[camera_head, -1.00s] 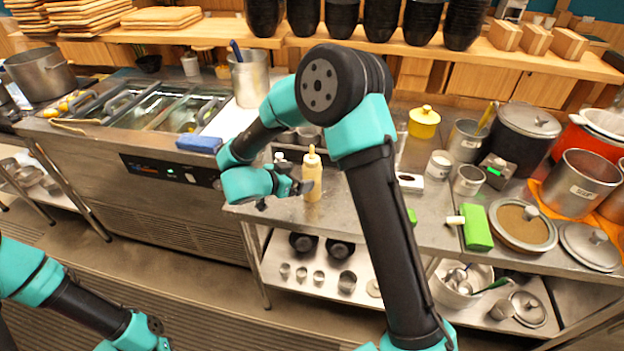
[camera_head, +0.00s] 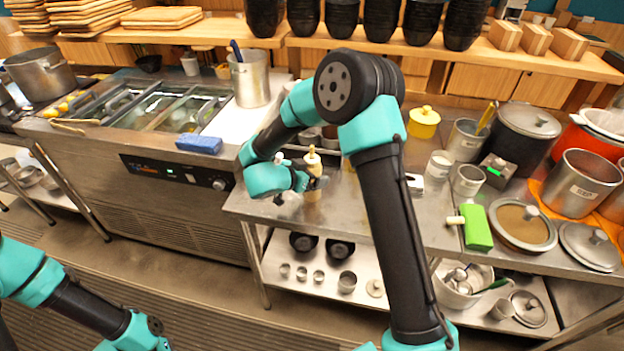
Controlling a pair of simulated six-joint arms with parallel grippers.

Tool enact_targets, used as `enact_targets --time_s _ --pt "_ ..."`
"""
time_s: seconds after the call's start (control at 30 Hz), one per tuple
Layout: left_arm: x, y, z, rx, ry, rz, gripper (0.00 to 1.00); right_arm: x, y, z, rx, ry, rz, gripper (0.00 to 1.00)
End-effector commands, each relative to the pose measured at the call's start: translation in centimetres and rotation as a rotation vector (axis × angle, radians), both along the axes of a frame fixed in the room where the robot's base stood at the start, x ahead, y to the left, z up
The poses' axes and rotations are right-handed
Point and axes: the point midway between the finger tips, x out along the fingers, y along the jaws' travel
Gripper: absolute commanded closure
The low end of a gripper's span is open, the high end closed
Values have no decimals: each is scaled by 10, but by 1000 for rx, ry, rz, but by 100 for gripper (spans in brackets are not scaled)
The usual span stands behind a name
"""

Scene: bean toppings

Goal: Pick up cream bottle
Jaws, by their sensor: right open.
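A cream-coloured squeeze bottle (camera_head: 312,168) with a pointed tip stands upright on the steel counter, near its left front part. My right gripper (camera_head: 314,185) is open at the bottle, its fingers overlapping the bottle's middle in the picture. I cannot tell whether the fingers touch it. A second bottle with a white tip (camera_head: 279,158) stands just left of it, mostly hidden by my right arm. My left arm is at the lower left, and its gripper is out of view.
A blue block (camera_head: 199,145) lies on the cold unit's front edge at left. A yellow lidded pot (camera_head: 423,122), steel cups and a green box (camera_head: 476,227) stand to the right. The counter's front edge is close below the bottle.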

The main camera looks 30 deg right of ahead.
Motion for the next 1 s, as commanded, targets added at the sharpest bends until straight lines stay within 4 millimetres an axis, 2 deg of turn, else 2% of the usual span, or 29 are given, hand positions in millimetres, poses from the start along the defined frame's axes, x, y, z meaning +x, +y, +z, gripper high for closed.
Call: enact_targets --time_s 0.43,0.87,1.0 --pt "0 0 0 0 0 0 100 0 0 0 0 0 0 10" --pt "0 0 0 0 0 0 100 0 0 0 0 0 0 50" --pt "0 0 0 0 0 0 100 0 0 0 -1 0 0 51"
